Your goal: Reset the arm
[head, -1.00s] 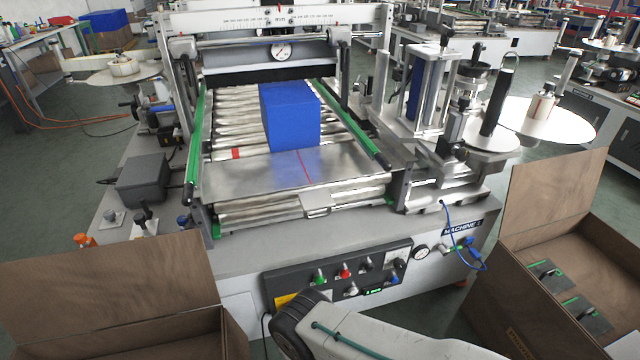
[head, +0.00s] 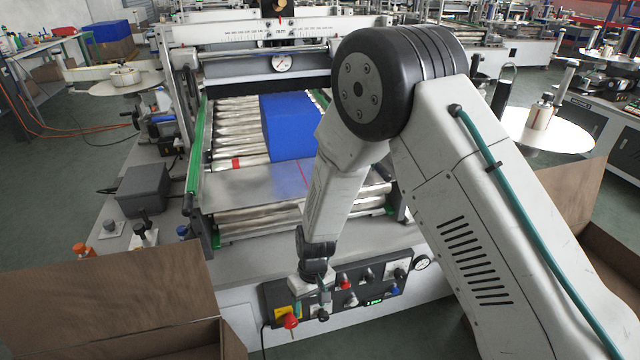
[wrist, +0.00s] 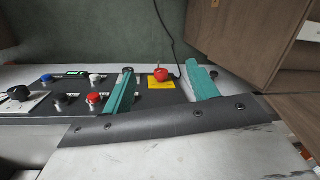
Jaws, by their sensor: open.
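My gripper (head: 311,308) hangs in front of the control panel (head: 383,298) on the machine's front, near the panel's left end. In the wrist view my gripper (wrist: 161,70) has its two teal fingers wide apart with nothing held between them. The red mushroom button (wrist: 161,74) on its yellow plate (wrist: 160,85) shows between the fingers; whether they touch it I cannot tell. The button also shows in the head view (head: 290,321), just left of my gripper. My raised arm hides the machine's right side.
A blue box (head: 290,128) sits on the roller conveyor (head: 235,125). An open brown carton (head: 110,300) stands front left. Another carton (head: 565,190) at right is partly hidden behind my arm. A black cable (wrist: 165,30) hangs near the panel's end.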

